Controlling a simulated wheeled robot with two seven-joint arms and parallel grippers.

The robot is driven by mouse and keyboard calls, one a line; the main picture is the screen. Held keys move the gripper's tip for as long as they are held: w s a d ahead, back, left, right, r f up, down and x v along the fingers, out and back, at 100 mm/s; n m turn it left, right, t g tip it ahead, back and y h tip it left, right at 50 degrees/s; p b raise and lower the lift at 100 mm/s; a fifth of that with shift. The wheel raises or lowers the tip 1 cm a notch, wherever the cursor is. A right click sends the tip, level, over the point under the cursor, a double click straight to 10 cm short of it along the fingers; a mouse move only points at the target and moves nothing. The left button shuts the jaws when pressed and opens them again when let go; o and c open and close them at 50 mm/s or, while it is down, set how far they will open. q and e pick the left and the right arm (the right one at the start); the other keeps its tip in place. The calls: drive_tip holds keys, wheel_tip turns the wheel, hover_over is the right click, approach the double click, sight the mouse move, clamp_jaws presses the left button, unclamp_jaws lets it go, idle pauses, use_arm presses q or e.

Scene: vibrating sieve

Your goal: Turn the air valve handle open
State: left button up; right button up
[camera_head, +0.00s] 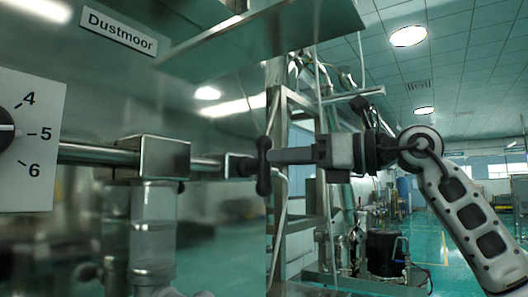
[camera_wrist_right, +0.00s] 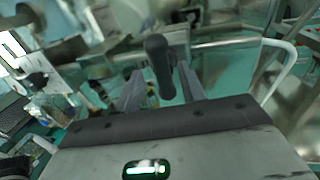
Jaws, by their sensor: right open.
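The air valve handle (camera_head: 264,165) is a dark bar with rounded ends, standing near upright at the end of a horizontal metal pipe in the head view. In the right wrist view the handle (camera_wrist_right: 159,67) shows between the fingers. My right gripper (camera_head: 279,156) comes from the right, level with the handle's middle, with its fingertips at or very near it. In the right wrist view my right gripper (camera_wrist_right: 159,83) is open, one finger on each side of the handle. Contact cannot be told. My left gripper is not in view.
The pipe (camera_head: 98,153) runs through a metal block (camera_head: 163,157) above a clear cylinder (camera_head: 153,230). A metal frame (camera_head: 308,110) stands behind my gripper.

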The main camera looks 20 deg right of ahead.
sight(264, 159)
drive_tip(key=p+x, duration=0.1)
drive_tip(key=x, duration=0.4)
drive_tip(key=shift+d, duration=0.1)
clamp_jaws()
